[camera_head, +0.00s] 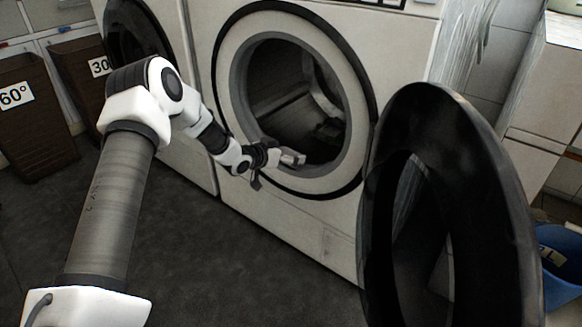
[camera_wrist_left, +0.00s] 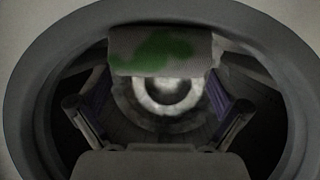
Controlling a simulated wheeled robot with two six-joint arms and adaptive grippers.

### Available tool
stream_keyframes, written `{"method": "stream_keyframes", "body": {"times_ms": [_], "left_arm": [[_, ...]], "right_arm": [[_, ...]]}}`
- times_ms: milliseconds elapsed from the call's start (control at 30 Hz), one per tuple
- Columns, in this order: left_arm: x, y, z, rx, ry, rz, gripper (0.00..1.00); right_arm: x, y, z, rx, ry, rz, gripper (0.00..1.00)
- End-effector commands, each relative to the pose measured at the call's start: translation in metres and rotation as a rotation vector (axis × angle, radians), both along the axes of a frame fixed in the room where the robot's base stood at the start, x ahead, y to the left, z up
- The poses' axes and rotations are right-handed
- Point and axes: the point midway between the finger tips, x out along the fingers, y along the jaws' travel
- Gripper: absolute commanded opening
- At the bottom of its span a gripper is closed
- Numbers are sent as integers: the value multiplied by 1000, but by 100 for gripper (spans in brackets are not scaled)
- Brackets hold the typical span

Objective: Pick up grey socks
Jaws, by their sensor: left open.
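My left gripper (camera_head: 280,158) is at the lower left rim of the open washing machine's round opening in the head view.
The washing machine's round black door (camera_head: 455,130) stands open at the right. Brown baskets marked 60° (camera_head: 30,130) and 30 (camera_head: 82,75) stand at the left. A blue bin (camera_head: 560,262) is at the far right. The dark floor before the machine is clear.

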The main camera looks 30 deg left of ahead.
Motion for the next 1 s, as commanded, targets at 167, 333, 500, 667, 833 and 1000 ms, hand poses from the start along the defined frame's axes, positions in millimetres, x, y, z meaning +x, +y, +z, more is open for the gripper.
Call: {"method": "stream_keyframes", "body": {"times_ms": [167, 333, 500, 667, 833, 1000], "left_arm": [[18, -3, -11, -1, 1, 0, 100], [17, -3, -9, -1, 2, 1, 100], [17, -3, -9, -1, 2, 1, 54], [17, -3, -9, -1, 3, 1, 54], [17, -3, -1, -1, 2, 1, 54], [17, -3, 39, -2, 1, 1, 54]], "right_arm": [[1, 0, -15, 0, -2, -3, 0], [1, 0, -13, 0, -3, -3, 0], [1, 0, -13, 0, -2, -3, 0], [1, 0, -13, 0, -2, -3, 0], [0, 0, -7, 0, -1, -3, 0], [-1, 0, 18, 0, 1, 1, 0]]}}
